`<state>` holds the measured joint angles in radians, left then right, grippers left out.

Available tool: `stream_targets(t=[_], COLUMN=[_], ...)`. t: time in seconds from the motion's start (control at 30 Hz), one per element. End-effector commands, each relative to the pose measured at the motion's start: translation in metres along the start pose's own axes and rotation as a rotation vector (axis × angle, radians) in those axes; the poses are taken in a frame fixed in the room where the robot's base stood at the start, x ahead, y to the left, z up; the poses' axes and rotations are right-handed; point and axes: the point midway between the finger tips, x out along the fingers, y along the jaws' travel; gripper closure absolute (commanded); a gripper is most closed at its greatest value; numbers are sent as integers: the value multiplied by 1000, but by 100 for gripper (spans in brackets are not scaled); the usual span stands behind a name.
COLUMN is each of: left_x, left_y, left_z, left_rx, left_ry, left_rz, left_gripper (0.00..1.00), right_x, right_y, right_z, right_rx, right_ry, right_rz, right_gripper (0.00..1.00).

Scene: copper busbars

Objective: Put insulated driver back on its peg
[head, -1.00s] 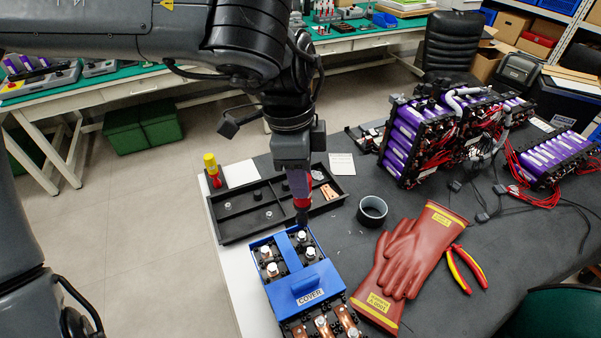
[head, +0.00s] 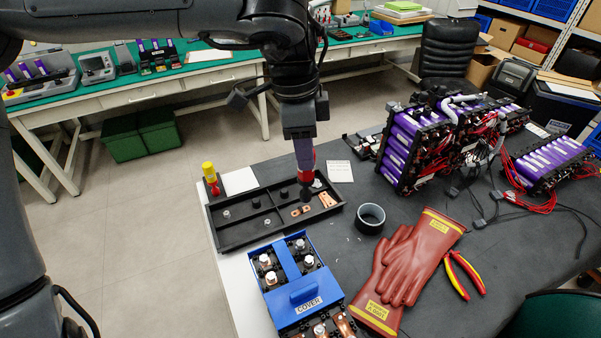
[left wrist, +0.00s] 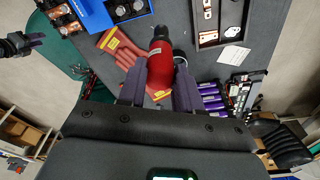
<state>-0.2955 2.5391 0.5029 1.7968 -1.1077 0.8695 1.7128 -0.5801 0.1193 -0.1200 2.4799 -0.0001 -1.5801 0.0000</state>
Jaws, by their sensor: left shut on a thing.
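My left gripper (head: 304,158) points down over the right part of the black tray. It is shut on a red driver (head: 307,178) with a black lower end; the driver is held upright. In the left wrist view the red driver (left wrist: 160,70) sits between the two purple fingers of my left gripper (left wrist: 158,88). A yellow and red tool (head: 209,173) stands upright in a small dark holder at the tray's far left corner. What looks like my right gripper (left wrist: 22,44) shows at the left edge of the left wrist view; its jaw opening is unclear.
The black tray (head: 235,240) holds small copper and metal parts. A blue-covered module (head: 303,292) stands in front. A grey ring cup (head: 370,217), red gloves (head: 405,265), pliers (head: 465,275) and a purple battery pack (head: 410,140) lie to the right.

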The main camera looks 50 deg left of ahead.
Motion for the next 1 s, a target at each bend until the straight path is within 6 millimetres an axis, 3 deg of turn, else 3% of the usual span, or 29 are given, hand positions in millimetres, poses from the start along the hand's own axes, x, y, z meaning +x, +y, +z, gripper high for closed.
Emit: stream_targets(t=[0.13, 0.27, 0.4, 0.5, 0.63, 0.8, 0.9, 1.0], left_x=[-10, -6, 10, 26, 48, 77, 93, 106], left_y=[-72, -140, -201, -235, -264, -278, -277, -273], left_z=[14, 51, 106, 152, 212, 277, 304, 319], left_rx=[-166, -337, -514, -631, -762, -887, -931, -947], left_ry=[0, -3, -2, -3, -1, 1, 3, 4], left_rz=[-19, -41, -61, -76, -92, -106, -111, -114], left_gripper=[100, 100, 100, 100, 100, 100, 100, 100], right_x=[-6, -12, -19, -25, -31, -38, -42, -44], right_y=[0, 0, 0, 0, 0, 2, 2, 3], right_z=[-2, -4, -7, -8, -10, -12, -13, -14], right_rx=[3, 3, 3, 3, 2, -2, -4, -5], right_ry=[0, 0, 1, 1, 1, 0, 0, 0], right_rz=[-2, -3, -3, -3, -2, 1, 3, 4], right_gripper=[57, 57, 57, 57, 57, 57, 57, 57])
